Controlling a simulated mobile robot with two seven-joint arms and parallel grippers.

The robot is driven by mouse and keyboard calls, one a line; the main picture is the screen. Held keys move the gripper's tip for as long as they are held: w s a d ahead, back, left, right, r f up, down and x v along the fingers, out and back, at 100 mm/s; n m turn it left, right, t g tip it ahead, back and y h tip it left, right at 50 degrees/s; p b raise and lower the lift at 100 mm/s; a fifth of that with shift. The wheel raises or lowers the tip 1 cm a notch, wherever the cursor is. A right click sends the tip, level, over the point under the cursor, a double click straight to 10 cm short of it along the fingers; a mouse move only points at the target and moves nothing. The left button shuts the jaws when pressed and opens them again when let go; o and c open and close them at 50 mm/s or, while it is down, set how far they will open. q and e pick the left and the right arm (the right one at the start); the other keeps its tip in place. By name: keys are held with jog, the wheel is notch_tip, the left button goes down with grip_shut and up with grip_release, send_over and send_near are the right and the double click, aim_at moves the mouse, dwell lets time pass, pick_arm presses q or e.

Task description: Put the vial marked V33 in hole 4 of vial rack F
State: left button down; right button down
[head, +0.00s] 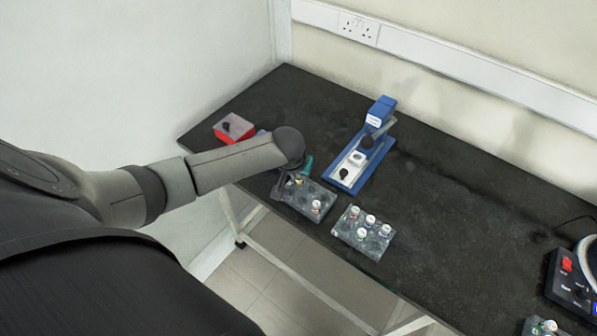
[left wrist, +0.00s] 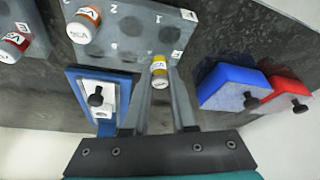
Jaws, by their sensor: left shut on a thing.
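My left gripper (head: 283,190) is over the near rack on the bench, its forearm covering part of the view. In the left wrist view its two fingers (left wrist: 160,88) are shut on a yellow-capped vial (left wrist: 159,68). The vial is at one corner of a grey speckled rack (left wrist: 125,35) with numbered holes; I cannot tell whether it is seated or just above. The same rack (head: 317,212) shows in the head view. The labels are too small to read surely. My right gripper is out of view.
A second rack (head: 375,246) with several vials is right of the first. Behind stands a blue press-like device (head: 362,165). A red box (head: 233,128) and a blue box (left wrist: 232,86) lie left. A dark machine (head: 570,285) is far right. The bench middle is clear.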

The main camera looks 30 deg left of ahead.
pick_arm(q)
jog(key=shift+f, duration=0.2)
jog(key=shift+c, duration=1.6)
grip_release()
jog(key=shift+r+p, duration=3)
jog(key=shift+p, duration=0.35)
